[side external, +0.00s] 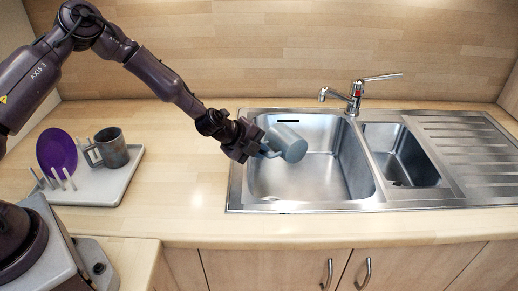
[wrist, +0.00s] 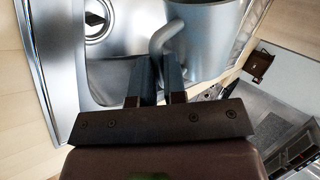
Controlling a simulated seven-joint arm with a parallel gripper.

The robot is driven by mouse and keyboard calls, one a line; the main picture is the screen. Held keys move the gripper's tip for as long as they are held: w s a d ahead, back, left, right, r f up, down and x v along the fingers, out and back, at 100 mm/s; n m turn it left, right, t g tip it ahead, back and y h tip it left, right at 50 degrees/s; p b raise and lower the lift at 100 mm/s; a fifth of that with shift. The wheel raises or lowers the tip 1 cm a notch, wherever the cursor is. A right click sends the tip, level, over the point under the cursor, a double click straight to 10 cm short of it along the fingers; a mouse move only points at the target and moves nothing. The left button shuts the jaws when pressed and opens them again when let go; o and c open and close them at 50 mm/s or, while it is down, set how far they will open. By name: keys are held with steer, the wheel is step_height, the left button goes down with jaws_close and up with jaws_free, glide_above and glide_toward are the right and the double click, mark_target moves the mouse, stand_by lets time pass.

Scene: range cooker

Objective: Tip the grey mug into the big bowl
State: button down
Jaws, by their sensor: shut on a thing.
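A blue-grey mug (side external: 289,143) hangs tilted in the air over the large left sink bowl (side external: 310,178). My gripper (side external: 262,148) is shut on its handle, on the mug's left side. In the wrist view, the mug (wrist: 210,35) is beyond my fingers (wrist: 158,82), and its curved handle (wrist: 166,38) runs down between them. The inside of the mug is hidden, and no pouring stream shows. A second, darker grey mug (side external: 112,148) stands upright on the white rack tray at the left.
The rack tray (side external: 100,190) also holds a purple plate (side external: 57,150). The chrome tap (side external: 354,95) rises behind the sink. A smaller bowl (side external: 400,155) and a ribbed drainer (side external: 470,150) lie to the right. The counter (side external: 175,170) between tray and sink is clear.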

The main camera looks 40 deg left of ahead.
steer(key=shift+w+a+r+n+h, duration=0.1)
steer(key=shift+a+r+n+h, duration=0.2)
steer(key=shift+h, duration=0.2)
steer(key=shift+a, duration=0.1)
stand_by(0.9)
steer(key=shift+a+r+n+h, duration=0.1)
steer(key=shift+a+n+h, duration=0.2)
steer(key=shift+h, duration=0.2)
steer(key=shift+a, duration=0.1)
stand_by(1.0)
steer(key=shift+w+a+r+n+h, duration=0.15)
steer(key=shift+a+r+n+h, duration=0.1)
steer(key=shift+n+h, duration=0.25)
steer(key=shift+d+f, duration=0.1)
stand_by(1.5)
